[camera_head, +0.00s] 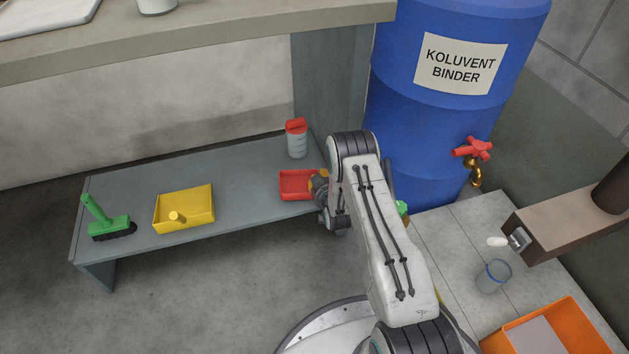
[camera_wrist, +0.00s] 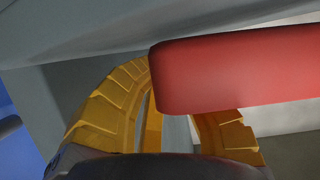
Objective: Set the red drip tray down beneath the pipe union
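The red drip tray (camera_head: 297,186) is a shallow open box at the right end of the low grey bench. In the wrist view the tray (camera_wrist: 235,75) fills the upper right as a large red block. My gripper (camera_head: 319,183) is at the tray's right edge, with orange-yellow fingers. In the wrist view the fingers (camera_wrist: 150,100) curve up to the tray, which covers part of the right one. The tips are hidden, so I cannot tell whether they grip it. I cannot make out a pipe union in either view.
On the bench (camera_head: 240,175) stand a yellow tray (camera_head: 184,208), green brush (camera_head: 106,222) and red-capped bottle (camera_head: 296,139). A blue drum (camera_head: 420,120) with red tap (camera_head: 472,148) stands behind my arm. Right are a glass (camera_head: 493,276), orange crate (camera_head: 515,327) and brown beam (camera_head: 560,220).

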